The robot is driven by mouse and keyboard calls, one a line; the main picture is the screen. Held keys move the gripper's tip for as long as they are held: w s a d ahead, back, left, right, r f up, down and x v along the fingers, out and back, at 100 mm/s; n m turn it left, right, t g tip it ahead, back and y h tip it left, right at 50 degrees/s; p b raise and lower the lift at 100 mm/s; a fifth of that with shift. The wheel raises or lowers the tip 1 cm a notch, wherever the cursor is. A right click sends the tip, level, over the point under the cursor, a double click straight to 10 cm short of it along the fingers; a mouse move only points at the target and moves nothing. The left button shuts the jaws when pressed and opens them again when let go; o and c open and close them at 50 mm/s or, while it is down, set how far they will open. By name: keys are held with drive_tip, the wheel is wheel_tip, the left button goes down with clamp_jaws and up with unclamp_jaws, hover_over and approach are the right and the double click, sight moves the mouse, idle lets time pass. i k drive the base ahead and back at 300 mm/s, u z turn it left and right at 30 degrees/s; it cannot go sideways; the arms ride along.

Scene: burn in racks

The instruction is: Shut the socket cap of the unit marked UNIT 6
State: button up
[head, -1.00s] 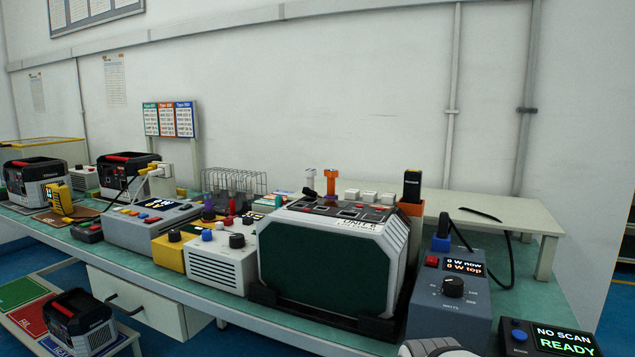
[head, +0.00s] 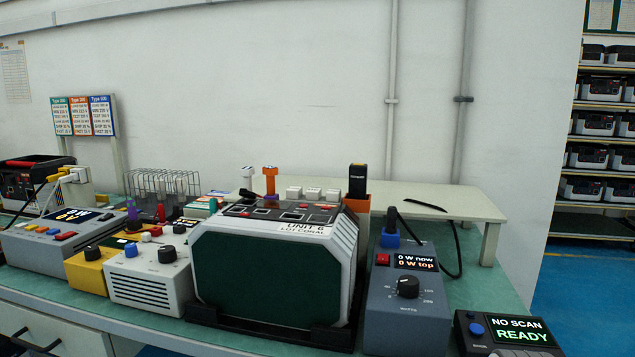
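The unit marked UNIT 6 (head: 272,265) stands in a black cradle (head: 300,338) on the bench, in the middle of the head view. It has a dark green front panel, a pale grey case and a label reading UNIT 6, LOT CORAL. Its dark top face, with several square sockets, is seen at a shallow angle. A small black piece (head: 248,195) sticks up at the top's back left edge. It looks like a raised socket cap, but it is too small to be sure. My gripper is not in view.
A grey meter box (head: 407,310) with a dial stands close right of the unit, and a NO SCAN / READY display (head: 508,332) further right. A white knobbed box (head: 150,280) stands close on the left. A raised shelf (head: 470,205) and upright tools stand behind.

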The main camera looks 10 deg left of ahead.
sight(243, 192)
drive_tip(key=z, duration=0.1)
drive_tip(key=k, duration=0.85)
drive_tip(key=u, duration=0.7)
drive_tip(key=i, duration=1)
